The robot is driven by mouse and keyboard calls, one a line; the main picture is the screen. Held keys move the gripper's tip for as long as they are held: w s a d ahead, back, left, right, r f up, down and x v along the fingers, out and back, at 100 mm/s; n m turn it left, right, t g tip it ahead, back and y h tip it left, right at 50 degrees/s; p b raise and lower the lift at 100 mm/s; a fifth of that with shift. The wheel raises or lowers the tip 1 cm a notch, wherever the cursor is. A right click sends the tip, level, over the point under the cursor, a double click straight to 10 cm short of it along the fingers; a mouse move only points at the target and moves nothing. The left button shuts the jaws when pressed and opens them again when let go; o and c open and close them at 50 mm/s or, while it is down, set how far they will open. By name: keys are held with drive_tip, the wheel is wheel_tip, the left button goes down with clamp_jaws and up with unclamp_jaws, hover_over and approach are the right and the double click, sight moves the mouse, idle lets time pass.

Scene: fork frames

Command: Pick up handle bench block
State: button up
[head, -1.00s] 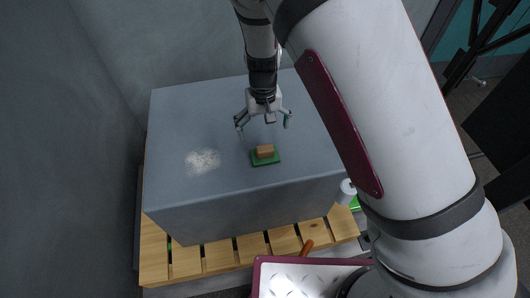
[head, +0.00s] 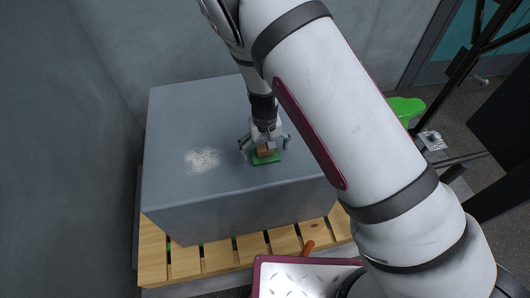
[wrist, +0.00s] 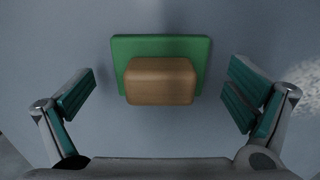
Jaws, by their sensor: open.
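The bench block has a brown wooden handle (wrist: 161,82) on a flat green base (wrist: 161,46). It lies on top of the large grey block; in the head view its handle (head: 265,153) and green base (head: 267,160) are partly covered by my gripper. My gripper (head: 264,147) is open just above the block. In the wrist view my gripper (wrist: 162,92) has one finger on each side of the handle, with clear gaps on both sides and nothing held.
The grey block (head: 185,120) stands on a wooden pallet (head: 205,258) beside a grey wall. A pale speckled patch (head: 202,160) marks its top left of the bench block. An orange handle-like thing (head: 307,248) lies near the pallet's front. A green object (head: 405,108) stands at the right.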

sight(265, 147)
drive_tip(key=c, duration=1.7)
drive_tip(key=shift+s, duration=0.1)
drive_tip(key=shift+c, duration=1.3)
drive_tip(key=shift+s+f, duration=0.1)
drive_tip(key=shift+r, duration=0.65)
wheel_tip(265, 147, up, 3)
drive_tip(key=shift+f, duration=0.15)
drive_tip(key=d, duration=0.5)
drive_tip(key=w+d+r, duration=0.1)
drive_tip(key=d, duration=0.4)
drive_tip(key=w+d, duration=0.1)
drive_tip(key=d, duration=0.5)
drive_tip(key=shift+r, duration=0.15)
